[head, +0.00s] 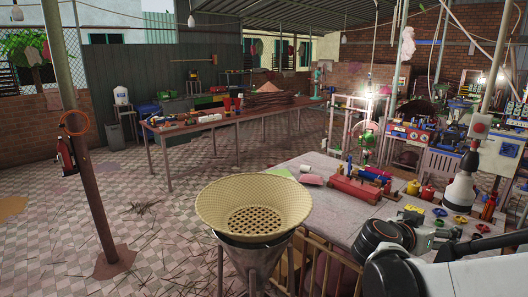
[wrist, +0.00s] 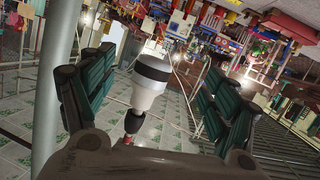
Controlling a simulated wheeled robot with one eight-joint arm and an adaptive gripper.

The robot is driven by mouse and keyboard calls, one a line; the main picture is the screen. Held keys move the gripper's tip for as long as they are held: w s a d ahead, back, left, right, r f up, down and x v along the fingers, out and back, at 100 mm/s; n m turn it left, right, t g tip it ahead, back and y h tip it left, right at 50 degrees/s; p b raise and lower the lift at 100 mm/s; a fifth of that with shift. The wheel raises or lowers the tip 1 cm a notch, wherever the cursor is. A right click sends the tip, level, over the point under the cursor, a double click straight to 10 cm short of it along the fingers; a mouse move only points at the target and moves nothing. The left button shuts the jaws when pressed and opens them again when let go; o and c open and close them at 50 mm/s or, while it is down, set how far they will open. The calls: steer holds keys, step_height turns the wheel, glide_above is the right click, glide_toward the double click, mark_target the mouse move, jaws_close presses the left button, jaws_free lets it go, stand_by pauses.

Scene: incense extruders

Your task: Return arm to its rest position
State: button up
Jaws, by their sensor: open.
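My gripper (wrist: 158,70) shows in the wrist view, with its two dark green ribbed fingers spread wide apart. It is open, and nothing is gripped between the fingers. A white, black-banded shape on a dark stem shows between the fingers in the picture; I cannot tell how far off it is. In the head view my white arm with its black joint reaches in from the lower right, over the near edge of the work table (head: 318,207). I cannot make out the fingers clearly in that view.
A woven basket (head: 254,208) on a metal cone stands at front centre. Red extruder parts (head: 355,190) and small colored jars lie on the work table. A long table (head: 235,122) stands behind. A post (head: 90,180) rises at left, with open tiled floor between.

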steer(key=s+a+f+n+y+b, duration=0.5)
steer(key=s+a+f+y, duration=0.1)
steer(key=a, duration=0.5)
steer(key=s+a+f+n+y+b, duration=0.5)
steer(key=s+a+f+y, duration=0.1)
steer(key=s+a+f, duration=0.3)
steer(key=shift+a+f+y, duration=0.4)
steer(key=shift+a+f, duration=0.45)
steer(key=shift+a, duration=0.2)
steer(key=shift+s+a+n, duration=0.35)
steer(key=shift+a+n, duration=0.05)
steer(key=shift+a, duration=0.05)
steer(key=shift+d, duration=0.1)
